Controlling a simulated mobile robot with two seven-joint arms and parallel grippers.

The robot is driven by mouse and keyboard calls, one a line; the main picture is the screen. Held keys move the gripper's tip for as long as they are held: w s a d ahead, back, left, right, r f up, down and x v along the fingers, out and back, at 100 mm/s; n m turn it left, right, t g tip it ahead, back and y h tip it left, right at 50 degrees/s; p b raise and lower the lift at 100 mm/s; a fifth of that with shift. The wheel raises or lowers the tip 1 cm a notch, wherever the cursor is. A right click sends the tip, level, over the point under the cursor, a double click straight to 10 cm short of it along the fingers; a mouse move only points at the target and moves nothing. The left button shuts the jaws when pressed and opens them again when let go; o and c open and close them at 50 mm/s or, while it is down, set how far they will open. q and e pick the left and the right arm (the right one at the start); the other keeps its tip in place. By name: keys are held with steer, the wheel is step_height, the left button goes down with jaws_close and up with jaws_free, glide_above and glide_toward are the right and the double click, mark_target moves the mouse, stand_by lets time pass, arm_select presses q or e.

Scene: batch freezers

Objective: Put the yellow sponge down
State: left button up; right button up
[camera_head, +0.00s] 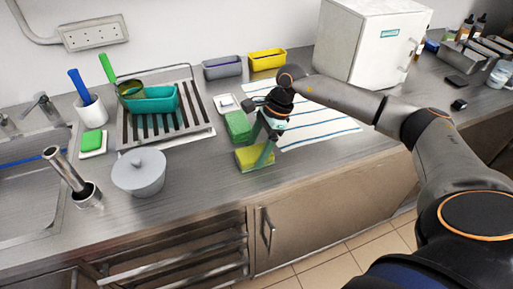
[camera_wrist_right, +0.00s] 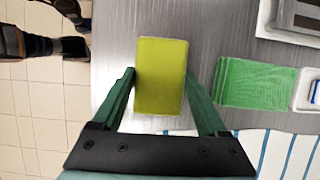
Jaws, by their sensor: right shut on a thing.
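The yellow sponge (camera_head: 246,157) is near the front edge of the steel counter, between the fingers of my right gripper (camera_head: 264,151). In the right wrist view the sponge (camera_wrist_right: 161,75) lies between the two green fingers of the gripper (camera_wrist_right: 161,76), which is shut on it. I cannot tell whether its underside touches the counter. My left gripper is not in view.
A green cloth-like block (camera_head: 238,126) lies just behind the sponge, beside a striped towel (camera_head: 318,122). A grey lidded pot (camera_head: 139,173) and a drying rack (camera_head: 205,133) stand to the left. The counter (camera_head: 205,190) is clear between pot and sponge.

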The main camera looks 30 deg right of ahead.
steer(key=shift+f, duration=0.1)
steer(key=shift+f+b, duration=0.15)
steer(key=shift+b, duration=0.15)
steer(key=o, duration=1.2)
steer(key=shift+r, duration=0.2)
steer(key=shift+d+r+p, duration=0.1)
steer(key=shift+r+p, duration=0.15)
steer(key=shift+p, duration=0.05)
steer(key=b+v, duration=0.1)
steer(key=v, duration=1)
steer(key=shift+d+r, duration=0.1)
steer(key=shift+r, duration=0.25)
steer(key=shift+s+f, duration=0.1)
